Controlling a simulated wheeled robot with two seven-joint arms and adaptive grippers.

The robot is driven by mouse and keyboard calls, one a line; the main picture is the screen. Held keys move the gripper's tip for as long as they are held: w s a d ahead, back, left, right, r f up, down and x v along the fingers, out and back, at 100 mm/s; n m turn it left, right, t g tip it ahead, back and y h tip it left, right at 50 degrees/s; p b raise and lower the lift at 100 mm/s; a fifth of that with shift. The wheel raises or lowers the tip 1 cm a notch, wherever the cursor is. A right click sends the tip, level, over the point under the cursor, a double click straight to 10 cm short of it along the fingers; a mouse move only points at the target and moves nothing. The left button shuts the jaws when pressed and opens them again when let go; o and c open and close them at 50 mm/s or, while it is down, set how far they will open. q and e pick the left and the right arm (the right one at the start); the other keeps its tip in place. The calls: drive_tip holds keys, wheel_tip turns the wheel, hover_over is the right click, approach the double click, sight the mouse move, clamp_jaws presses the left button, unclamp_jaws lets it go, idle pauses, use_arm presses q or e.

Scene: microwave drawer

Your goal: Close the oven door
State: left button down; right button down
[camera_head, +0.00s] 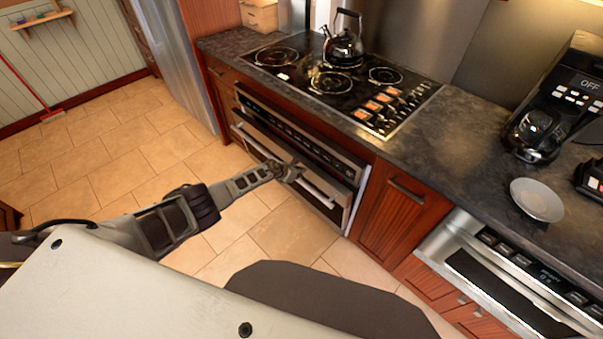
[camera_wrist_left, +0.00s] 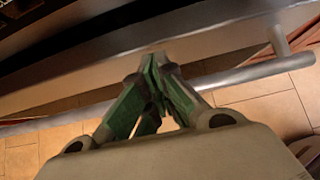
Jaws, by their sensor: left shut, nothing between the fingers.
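The oven (camera_head: 310,147) is built in under the cooktop. Its door (camera_head: 328,207) seems to be tilted a little outward, with a dark gap below the control strip; the exact angle is hard to tell. A metal bar handle (camera_head: 322,187) runs along the door and crosses the left wrist view (camera_wrist_left: 262,72). My left gripper (camera_head: 290,173) is shut and empty at the middle of the door front, by the handle. Its green-padded fingertips (camera_wrist_left: 155,62) overlap the bar and door face in the left wrist view; contact cannot be told. My right gripper is out of view.
The cooktop (camera_head: 290,62) carries a black kettle (camera_head: 343,45). A coffee machine (camera_head: 555,105) and a plate (camera_head: 537,199) stand on the dark counter. A second appliance (camera_head: 500,275) sits lower right. The tiled floor (camera_head: 120,150) before the oven is clear.

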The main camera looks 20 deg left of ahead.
use_arm(q)
drive_tip(key=shift+r, duration=0.45)
drive_tip(key=shift+w+r+p, duration=0.15)
drive_tip(key=shift+w+p, duration=0.05)
drive_tip(key=shift+p, duration=0.25)
drive_tip(key=shift+r+p, duration=0.35)
drive_tip(key=shift+r, duration=0.2)
wheel_tip(320, 180, up, 8)
drive_tip(key=w+p, duration=0.1)
drive_tip(key=p, duration=0.3)
drive_tip(key=shift+w+d+f+p, duration=0.25)
drive_tip(key=shift+d+p, duration=0.15)
drive_tip(key=shift+d, duration=0.05)
